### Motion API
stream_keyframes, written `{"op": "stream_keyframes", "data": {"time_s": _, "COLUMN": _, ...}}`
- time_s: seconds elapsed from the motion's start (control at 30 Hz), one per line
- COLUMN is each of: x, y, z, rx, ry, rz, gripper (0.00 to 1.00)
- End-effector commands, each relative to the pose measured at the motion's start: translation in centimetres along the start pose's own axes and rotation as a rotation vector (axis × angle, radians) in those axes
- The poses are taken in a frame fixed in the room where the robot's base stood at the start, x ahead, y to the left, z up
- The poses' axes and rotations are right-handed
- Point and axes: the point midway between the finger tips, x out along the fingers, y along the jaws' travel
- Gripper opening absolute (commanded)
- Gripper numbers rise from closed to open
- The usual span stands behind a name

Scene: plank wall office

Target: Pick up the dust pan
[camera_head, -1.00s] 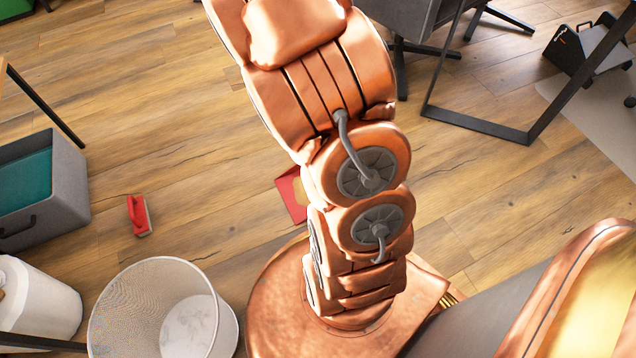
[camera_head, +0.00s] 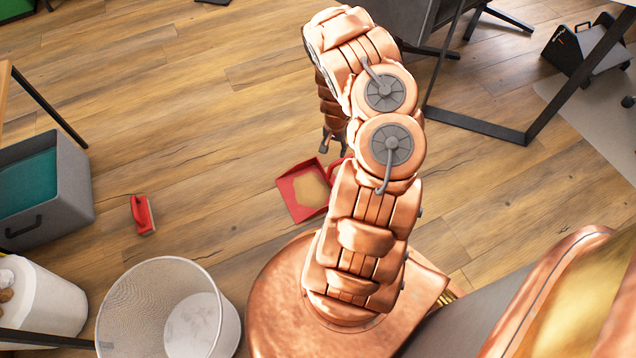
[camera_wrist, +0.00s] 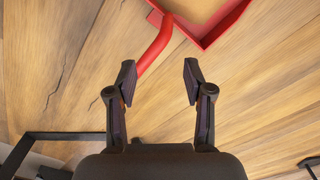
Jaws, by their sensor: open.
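The red dust pan (camera_head: 298,205) lies on the wooden floor in front of my base, with a tan patch inside it. Its curved red handle points right and is partly hidden by my arm in the head view. In the wrist view the handle (camera_wrist: 157,45) runs down from the pan (camera_wrist: 208,42) at the top and ends near my left finger. My gripper (camera_wrist: 158,80) is open and empty, with clear floor between its fingers. In the head view my gripper (camera_head: 333,145) hangs above the floor just beyond the pan.
A red brush (camera_head: 142,215) lies on the floor to the left. A white mesh bin (camera_head: 125,310), a white container (camera_head: 45,305) and a grey box (camera_head: 75,185) stand at the left. Black desk legs (camera_head: 480,125) stand at the upper right. Floor around the pan is mostly clear.

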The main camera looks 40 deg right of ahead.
Motion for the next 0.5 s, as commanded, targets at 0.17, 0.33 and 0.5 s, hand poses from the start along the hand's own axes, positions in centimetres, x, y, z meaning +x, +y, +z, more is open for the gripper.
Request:
{"op": "stream_keyframes", "data": {"time_s": 0.17, "x": 4.4, "y": 0.3, "z": -0.1, "rx": 0.080, "ry": -0.001, "rz": -0.050, "gripper": 0.52}}
{"op": "stream_keyframes", "data": {"time_s": 0.33, "x": 6.7, "y": 0.3, "z": 0.2, "rx": 0.129, "ry": -0.003, "rz": -0.080, "gripper": 0.52}}
{"op": "stream_keyframes", "data": {"time_s": 0.5, "x": 7.7, "y": 0.2, "z": 0.1, "rx": 0.147, "ry": 0.002, "rz": -0.091, "gripper": 0.52}}
